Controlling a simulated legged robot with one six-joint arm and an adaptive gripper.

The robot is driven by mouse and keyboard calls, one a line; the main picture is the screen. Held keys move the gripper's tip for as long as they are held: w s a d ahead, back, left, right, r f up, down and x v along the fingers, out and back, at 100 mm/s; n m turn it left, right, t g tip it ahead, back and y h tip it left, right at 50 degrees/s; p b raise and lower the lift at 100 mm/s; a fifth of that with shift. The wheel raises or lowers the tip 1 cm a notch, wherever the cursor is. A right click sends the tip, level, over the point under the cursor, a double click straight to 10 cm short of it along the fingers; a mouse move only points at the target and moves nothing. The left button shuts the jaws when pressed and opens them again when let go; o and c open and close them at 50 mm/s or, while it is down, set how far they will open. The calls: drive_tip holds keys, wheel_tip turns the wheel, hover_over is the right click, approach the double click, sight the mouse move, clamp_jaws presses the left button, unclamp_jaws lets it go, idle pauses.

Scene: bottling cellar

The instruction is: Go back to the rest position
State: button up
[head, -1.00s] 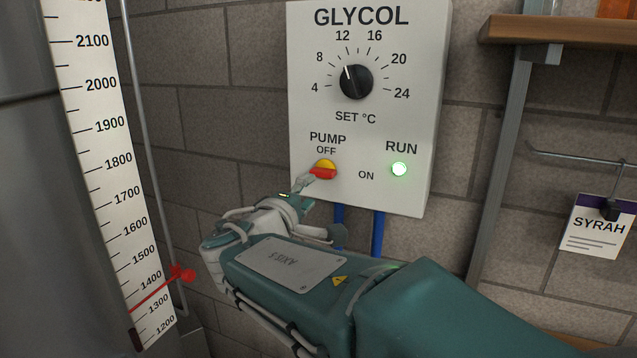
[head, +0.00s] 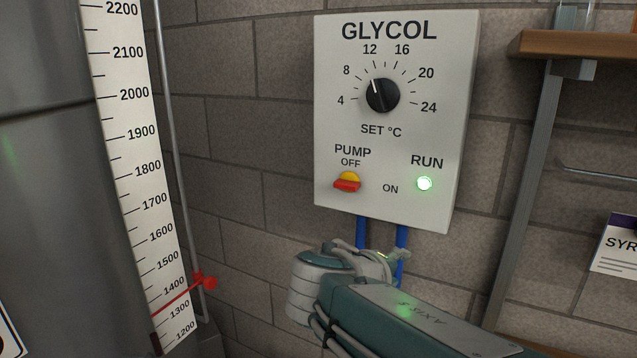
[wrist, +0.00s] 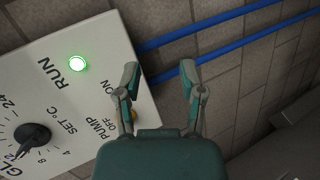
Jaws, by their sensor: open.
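My gripper (wrist: 160,76) is open and empty in the wrist view, with its two fingers spread in front of the wall and blue pipes. In the head view my wrist is below the glycol box (head: 462,120), clear of the pump switch; the fingers are hard to make out there. The pump switch (head: 347,183) has a yellow top and a red handle lying roughly level. The green RUN lamp (head: 425,183) is lit, and it also shows in the wrist view (wrist: 78,64). The black dial (head: 382,95) points between 8 and 12.
A steel tank (head: 60,200) with a numbered scale (head: 138,130) and a red marker (head: 206,282) stands at the left. Blue pipes (head: 401,240) run down from the box. A wooden shelf (head: 580,44) on a grey post and a SYRAH card (head: 617,245) are at the right.

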drive_tip(key=s+d+f+m+g+y, duration=0.35)
drive_tip(key=s+d+f, duration=0.25)
drive_tip(key=s, duration=0.2)
drive_tip(key=s+a+f+m+g+y, duration=0.1)
drive_tip(key=s+a+f+m+y, duration=0.1)
drive_tip(key=s+f+m+y, duration=0.3)
drive_tip(key=shift+s+f, duration=0.45)
drive_tip(key=shift+s, duration=1.8)
drive_tip(key=shift+a, duration=0.1)
